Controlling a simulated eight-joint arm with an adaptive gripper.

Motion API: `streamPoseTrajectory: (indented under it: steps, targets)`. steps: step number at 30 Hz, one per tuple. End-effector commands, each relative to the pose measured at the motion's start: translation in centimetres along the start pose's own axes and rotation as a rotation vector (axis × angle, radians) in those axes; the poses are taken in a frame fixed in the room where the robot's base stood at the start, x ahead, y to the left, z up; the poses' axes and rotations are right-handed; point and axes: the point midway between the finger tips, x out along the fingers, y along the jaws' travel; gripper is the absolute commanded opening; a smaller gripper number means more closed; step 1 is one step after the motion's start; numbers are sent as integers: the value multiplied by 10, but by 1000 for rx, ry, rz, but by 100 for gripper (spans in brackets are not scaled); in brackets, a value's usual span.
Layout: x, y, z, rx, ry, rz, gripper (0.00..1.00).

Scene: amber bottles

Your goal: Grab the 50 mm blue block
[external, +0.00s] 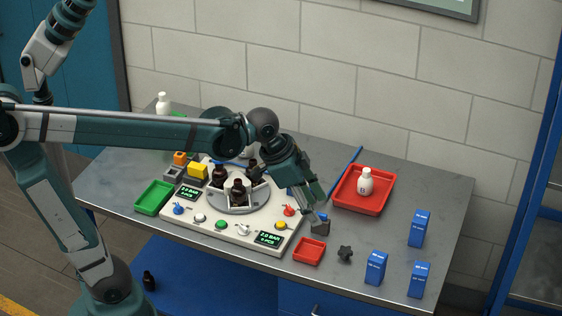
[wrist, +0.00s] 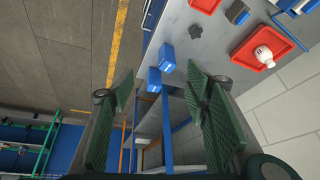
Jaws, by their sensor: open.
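A small blue block (external: 321,217) shows in the external view near the middle right of the table, by a dark grey piece (external: 320,229); my gripper partly covers this spot. In the wrist view a blue-and-dark block (wrist: 238,12) shows at the top edge, outside the space between the fingers. I cannot tell whether it is the 50 mm one. My gripper (external: 318,204) is tilted downward above and close to this block in the external view. Its fingers (wrist: 160,100) stand wide apart in the wrist view, with nothing held between them.
Blue boxes with white markings (external: 376,267) (external: 418,228) (external: 419,280) stand at right. A red tray (external: 381,206) holds a white bottle (external: 365,181). A small red tray (external: 309,251) and dark star knob (external: 345,254) are in front. The control panel (external: 180,221) carries amber bottles (external: 238,189).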

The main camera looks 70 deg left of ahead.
Motion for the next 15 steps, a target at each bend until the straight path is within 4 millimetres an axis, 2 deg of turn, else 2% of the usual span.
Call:
streamPoseTrajectory:
  steps: [3, 15]
  targets:
    - [8, -6, -19, 39, -10, 20, 47]
    - [44, -19, -72, 171, -35, 94, 47]
